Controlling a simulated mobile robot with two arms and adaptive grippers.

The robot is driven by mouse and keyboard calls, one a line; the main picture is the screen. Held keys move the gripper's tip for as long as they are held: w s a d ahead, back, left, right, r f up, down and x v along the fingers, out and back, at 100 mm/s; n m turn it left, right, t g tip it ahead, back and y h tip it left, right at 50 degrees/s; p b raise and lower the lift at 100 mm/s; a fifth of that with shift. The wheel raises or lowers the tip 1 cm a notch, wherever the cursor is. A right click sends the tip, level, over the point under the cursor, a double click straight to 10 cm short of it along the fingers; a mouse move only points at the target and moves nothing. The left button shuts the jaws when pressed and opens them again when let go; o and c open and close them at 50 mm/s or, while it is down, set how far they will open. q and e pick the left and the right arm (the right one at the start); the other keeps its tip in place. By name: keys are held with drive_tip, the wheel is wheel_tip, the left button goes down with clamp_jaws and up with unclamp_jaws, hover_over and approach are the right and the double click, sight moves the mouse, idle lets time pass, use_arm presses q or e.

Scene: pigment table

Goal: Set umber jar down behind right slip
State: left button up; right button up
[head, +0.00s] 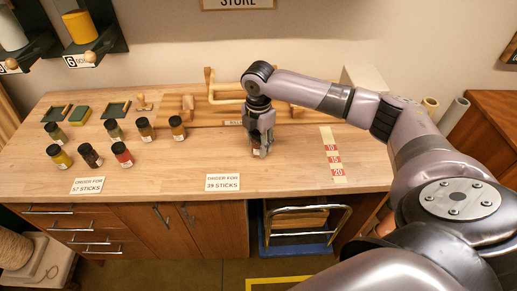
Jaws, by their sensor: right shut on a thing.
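My right gripper (263,152) points down over the table behind the right slip and a little to its right. It is shut on a jar, taken as the umber jar (256,151), which is mostly hidden by the fingers. The jar's base is low, at or near the tabletop; I cannot tell whether it touches. The right slip (223,183), reading "order for 39 sticks", lies at the table's front edge. The tabletop straight behind this slip is bare. My left gripper is not in view.
Several dark-lidded jars (122,154) stand at the left behind the left slip (87,185). A wooden rack (225,92) is at the back. A strip of numbered labels (333,158) lies to the right. The wooden tabletop (295,170) is clear between gripper and strip.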

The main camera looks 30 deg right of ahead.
wheel_tip(320, 180, down, 4)
drive_tip(key=shift+r+p, duration=0.25)
drive_tip(key=shift+p, duration=0.1)
drive_tip(key=shift+f, duration=0.2)
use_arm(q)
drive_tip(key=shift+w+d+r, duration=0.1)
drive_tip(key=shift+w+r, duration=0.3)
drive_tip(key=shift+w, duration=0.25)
use_arm(e)
drive_tip(key=shift+f, duration=0.15)
drive_tip(key=o, duration=1.2)
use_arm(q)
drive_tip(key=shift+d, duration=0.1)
use_arm(e)
drive_tip(key=shift+o, duration=0.2)
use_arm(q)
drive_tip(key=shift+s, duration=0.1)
use_arm(e)
drive_tip(key=shift+r, duration=0.65)
use_arm(q)
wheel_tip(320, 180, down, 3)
drive_tip(key=b, duration=0.3)
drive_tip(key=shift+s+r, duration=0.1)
use_arm(e)
wheel_tip(320, 180, up, 11)
drive_tip(key=shift+r, duration=0.1)
